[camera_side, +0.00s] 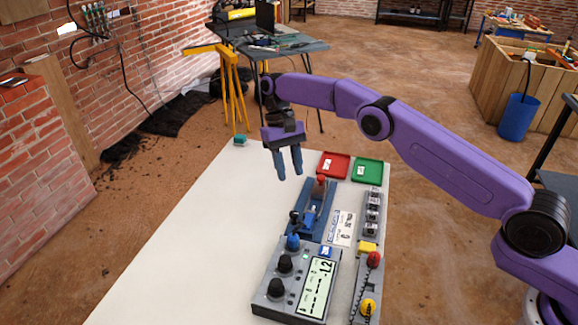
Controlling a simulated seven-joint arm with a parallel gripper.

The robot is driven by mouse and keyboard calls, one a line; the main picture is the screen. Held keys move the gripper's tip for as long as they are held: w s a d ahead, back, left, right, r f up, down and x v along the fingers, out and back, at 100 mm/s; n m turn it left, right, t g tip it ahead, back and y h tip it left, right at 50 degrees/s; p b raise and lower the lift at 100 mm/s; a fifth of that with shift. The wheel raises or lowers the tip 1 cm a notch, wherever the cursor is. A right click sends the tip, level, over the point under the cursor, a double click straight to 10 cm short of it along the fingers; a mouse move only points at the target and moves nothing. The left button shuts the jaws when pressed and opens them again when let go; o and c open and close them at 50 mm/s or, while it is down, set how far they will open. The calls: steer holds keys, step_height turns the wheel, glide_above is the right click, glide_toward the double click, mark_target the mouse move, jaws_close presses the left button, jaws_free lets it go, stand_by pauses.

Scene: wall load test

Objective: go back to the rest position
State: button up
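My gripper (290,174) hangs fingers-down in the air above the far part of the white table (190,230), at the end of the purple arm. Its two blue fingers stand apart with a narrow gap, and nothing shows between them. In the picture it is left of the red tray (333,166) and above the blue fixture (314,212), which has a red-topped lever. It appears clear of both.
A grey meter (298,280) with knobs and a lit display stands at the near end. A green tray (367,170), a row of grey blocks (373,212) and a small teal block (240,141) are on the table. The left side is bare.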

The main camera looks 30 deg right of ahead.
stand_by(0.5)
steer(key=s+r+n+t, duration=0.1)
steer(key=s+r+n, duration=0.2)
steer(key=s+r, duration=0.45)
steer(key=s+r+n+t, duration=0.2)
steer(key=s+r+n, duration=0.2)
steer(key=s, duration=0.7)
steer(key=s+d+f+n, duration=0.1)
steer(key=s+d+n, duration=0.2)
steer(key=s+d, duration=0.5)
steer(key=s+d+f+n+t, duration=0.1)
steer(key=s+d+n, duration=0.1)
steer(key=s+d, duration=0.6)
steer(key=s, duration=0.7)
steer(key=shift+d+f+n+t, duration=0.3)
steer(key=shift+d+f+n, duration=0.1)
